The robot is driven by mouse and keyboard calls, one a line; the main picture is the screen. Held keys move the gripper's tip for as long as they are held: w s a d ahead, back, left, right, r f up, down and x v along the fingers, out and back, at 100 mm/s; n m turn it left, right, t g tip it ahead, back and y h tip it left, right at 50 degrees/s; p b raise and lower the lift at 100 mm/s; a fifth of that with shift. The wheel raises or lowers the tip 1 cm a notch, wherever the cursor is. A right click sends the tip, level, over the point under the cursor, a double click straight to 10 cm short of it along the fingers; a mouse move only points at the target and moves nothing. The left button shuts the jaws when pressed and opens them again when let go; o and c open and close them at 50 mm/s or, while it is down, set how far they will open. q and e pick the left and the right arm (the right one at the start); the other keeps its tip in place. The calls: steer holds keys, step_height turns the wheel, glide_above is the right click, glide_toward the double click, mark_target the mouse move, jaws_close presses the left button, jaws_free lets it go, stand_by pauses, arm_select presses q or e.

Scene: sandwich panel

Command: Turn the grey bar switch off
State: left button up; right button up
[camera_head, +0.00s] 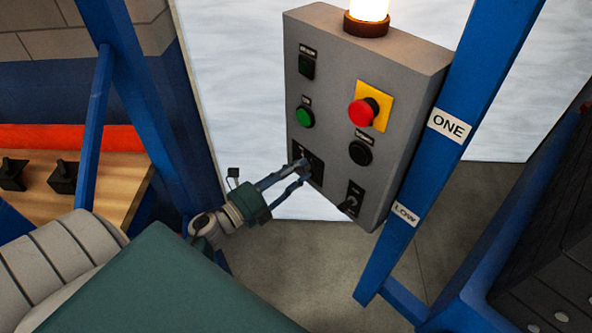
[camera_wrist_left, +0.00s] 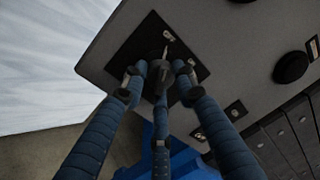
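The grey control panel (camera_head: 335,105) fills the centre of the head view. A black square switch plate (camera_head: 318,170) is at its lower left. My left gripper (camera_head: 303,168) reaches this plate from the left. In the left wrist view its blue fingers (camera_wrist_left: 160,75) stand around the middle of the black plate (camera_wrist_left: 192,58), with small gaps between their tips. A thin pale pointer (camera_wrist_left: 166,50) shows just beyond the tips. The fingers hide most of the switch, so its setting and any contact are unclear. My right gripper is not in view.
The panel also carries a red button (camera_head: 362,112) on yellow, a green button (camera_head: 304,117), a black knob (camera_head: 360,152) and a toggle (camera_head: 351,200). A lit lamp (camera_head: 367,12) stands on top. A blue post (camera_head: 440,130) borders it at right. A wooden bench (camera_head: 100,180) is at left.

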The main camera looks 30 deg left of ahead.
arm_select(q)
steer(key=o, duration=0.4)
steer(key=shift+d+f, duration=0.1)
steer(key=shift+f, duration=0.15)
steer(key=shift+o, duration=0.2)
steer(key=shift+r, duration=0.15)
steer(key=shift+s, duration=0.1)
steer(key=v, duration=1.1)
steer(key=shift+s, duration=0.45)
